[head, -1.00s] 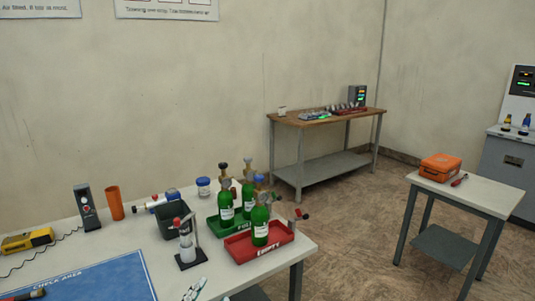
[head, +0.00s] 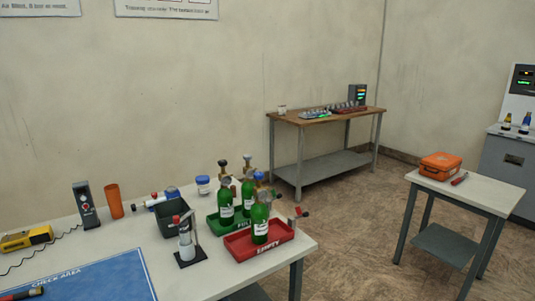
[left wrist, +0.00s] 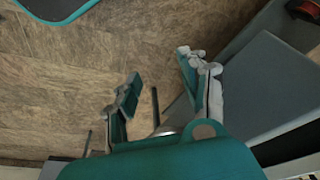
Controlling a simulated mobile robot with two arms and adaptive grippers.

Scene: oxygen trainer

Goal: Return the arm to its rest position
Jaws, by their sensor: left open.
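My left gripper (left wrist: 161,68) shows in the left wrist view. Its two fingers are spread apart with nothing between them, over the brown floor (left wrist: 90,65). A grey flat surface (left wrist: 265,85) lies close to its right finger. Neither gripper shows in the head view, and my right gripper is in no view.
In the head view, a white table (head: 205,285) holds green cylinders (head: 260,219) in a red tray (head: 283,240) and a green tray (head: 213,222). A small table with an orange case (head: 440,166) stands right. Open floor (head: 345,225) lies between.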

